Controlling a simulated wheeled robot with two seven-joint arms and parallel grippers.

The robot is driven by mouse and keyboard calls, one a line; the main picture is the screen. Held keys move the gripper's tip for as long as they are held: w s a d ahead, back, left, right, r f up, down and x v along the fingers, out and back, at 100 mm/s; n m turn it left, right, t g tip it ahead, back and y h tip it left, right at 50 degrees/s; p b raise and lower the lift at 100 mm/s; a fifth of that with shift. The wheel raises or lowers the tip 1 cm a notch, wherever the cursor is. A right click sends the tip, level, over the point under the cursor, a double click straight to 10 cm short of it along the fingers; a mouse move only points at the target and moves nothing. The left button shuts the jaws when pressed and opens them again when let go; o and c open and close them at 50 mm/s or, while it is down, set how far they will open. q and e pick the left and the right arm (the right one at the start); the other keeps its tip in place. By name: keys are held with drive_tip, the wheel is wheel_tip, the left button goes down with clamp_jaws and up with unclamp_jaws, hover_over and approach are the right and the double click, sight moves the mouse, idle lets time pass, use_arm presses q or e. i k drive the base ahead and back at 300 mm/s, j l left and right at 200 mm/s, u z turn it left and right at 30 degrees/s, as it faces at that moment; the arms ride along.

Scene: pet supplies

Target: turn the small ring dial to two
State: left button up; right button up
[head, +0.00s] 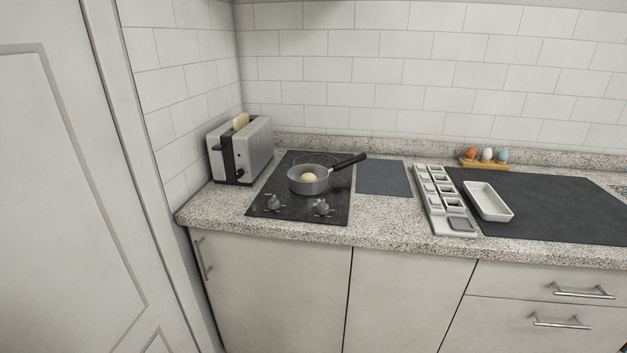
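A black cooktop (300,212) is set in the counter and carries two grey dials along its front edge, a left dial (273,202) and a right dial (321,207). Their markings are too small to read, so I cannot tell which is the small ring's dial or where either points. A grey pan (308,184) with a black handle stands on the cooktop and hides part of it. A pale round thing, like an egg, lies in the pan (309,177). Neither of my grippers is in view.
A toaster (255,146) with bread stands left of the cooktop. To the right are a dark mat (383,178), a grey compartment tray (435,205), a white dish (488,201) on a large dark mat (570,207), and a wooden holder with eggs (483,164). The counter's front edge is clear.

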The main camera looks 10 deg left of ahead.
sight(273, 202)
drive_tip(key=i+j+u, duration=0.25)
drive_tip(key=i, duration=0.25)
drive_tip(key=i+l+u, duration=0.1)
drive_tip(key=i+u, duration=0.2)
drive_tip(key=i, duration=0.2)
